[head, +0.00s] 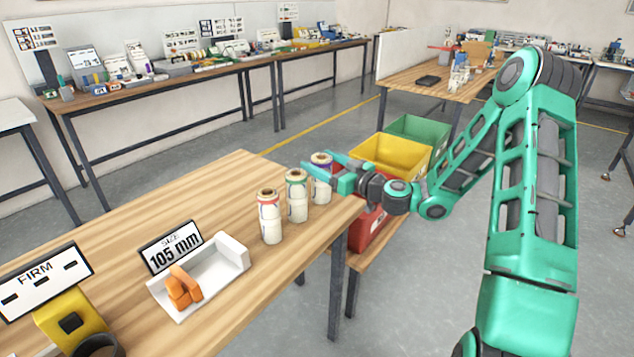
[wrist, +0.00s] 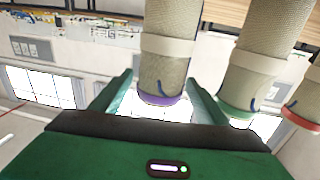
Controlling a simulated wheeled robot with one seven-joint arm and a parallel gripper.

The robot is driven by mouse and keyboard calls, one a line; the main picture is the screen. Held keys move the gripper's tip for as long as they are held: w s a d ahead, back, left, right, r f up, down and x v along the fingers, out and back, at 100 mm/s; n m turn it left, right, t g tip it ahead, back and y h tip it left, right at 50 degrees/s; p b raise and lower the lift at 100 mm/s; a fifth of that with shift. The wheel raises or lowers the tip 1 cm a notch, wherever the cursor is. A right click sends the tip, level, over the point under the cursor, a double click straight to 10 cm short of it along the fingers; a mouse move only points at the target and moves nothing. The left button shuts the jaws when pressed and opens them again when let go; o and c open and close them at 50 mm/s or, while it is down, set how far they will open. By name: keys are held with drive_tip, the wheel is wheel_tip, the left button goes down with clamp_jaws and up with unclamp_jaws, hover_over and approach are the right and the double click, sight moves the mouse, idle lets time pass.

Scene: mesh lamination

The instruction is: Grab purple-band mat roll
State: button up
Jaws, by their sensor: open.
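The purple-band mat roll (head: 320,192) stands upright on the wooden table near its right edge, the farthest of three pale rolls in a row. My gripper (head: 317,162) reaches it from the right at the height of its upper part. In the wrist view, where the picture is upside down, the roll (wrist: 167,75) with its purple band lies between the two green fingers (wrist: 158,80). The fingers are open, one on each side of it. I cannot tell whether either finger touches it.
A green-band roll (head: 297,199) and a red-band roll (head: 270,220) stand close by. A white tray (head: 225,262) with an orange piece, a 105 mm sign (head: 173,248) and a FIRM sign (head: 40,280) are nearer. Red (head: 370,230), yellow (head: 395,152) and green (head: 420,130) bins sit beyond the edge.

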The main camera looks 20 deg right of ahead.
drive_tip(key=c, duration=1.6)
drive_tip(key=shift+c, duration=0.2)
drive_tip(key=shift+r, duration=0.2)
